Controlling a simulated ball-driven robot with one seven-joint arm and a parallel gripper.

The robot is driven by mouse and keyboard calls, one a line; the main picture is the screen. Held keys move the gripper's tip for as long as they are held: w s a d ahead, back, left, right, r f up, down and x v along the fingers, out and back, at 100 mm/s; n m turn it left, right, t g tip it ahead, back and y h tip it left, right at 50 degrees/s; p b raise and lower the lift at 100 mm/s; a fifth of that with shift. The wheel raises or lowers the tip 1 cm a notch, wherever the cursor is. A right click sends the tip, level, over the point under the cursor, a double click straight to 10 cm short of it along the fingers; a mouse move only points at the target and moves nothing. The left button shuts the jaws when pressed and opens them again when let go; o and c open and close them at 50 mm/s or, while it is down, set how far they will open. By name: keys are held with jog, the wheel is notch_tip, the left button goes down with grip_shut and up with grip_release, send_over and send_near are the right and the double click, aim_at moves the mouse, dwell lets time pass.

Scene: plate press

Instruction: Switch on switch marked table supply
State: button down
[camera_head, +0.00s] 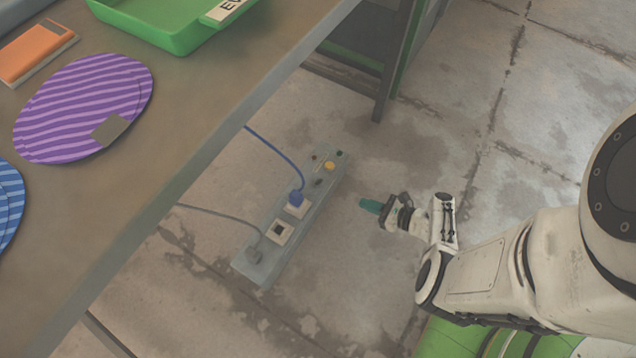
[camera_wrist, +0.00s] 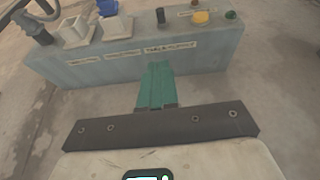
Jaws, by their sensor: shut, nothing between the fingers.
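A grey-blue power box (camera_head: 262,258) lies on the floor beside the table and also fills the top of the wrist view (camera_wrist: 215,55). Its side carries a label that reads like "table supply" (camera_wrist: 170,47). A small black switch (camera_wrist: 160,16) stands on the top face above that label; its on or off position cannot be told. My gripper (camera_head: 365,205) is to the right of the box in the head view. In the wrist view its teal fingers (camera_wrist: 158,66) are shut and empty, pointing at the side face near the label. Contact cannot be told.
The box also bears a yellow button (camera_wrist: 200,18), a green one (camera_wrist: 231,15), pale sockets (camera_wrist: 75,32) and a blue plug (camera_head: 296,198) with a cable. The table edge (camera_head: 215,155) overhangs on the left.

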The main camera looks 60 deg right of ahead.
aim_at(320, 182)
jog(key=shift+w+d+f+m, duration=0.15)
jog(key=shift+m, duration=0.15)
jog(key=b+x, duration=0.4)
jog(key=x, duration=0.6)
jog(key=shift+f, duration=0.15)
jog(key=w+r, duration=0.2)
jog(key=w, duration=0.1)
jog(key=shift+w, duration=0.35)
jog(key=shift+r+p, duration=0.25)
jog(key=shift+p, duration=0.1)
jog(key=shift+w+p, duration=0.1)
jog(key=shift+p, duration=0.4)
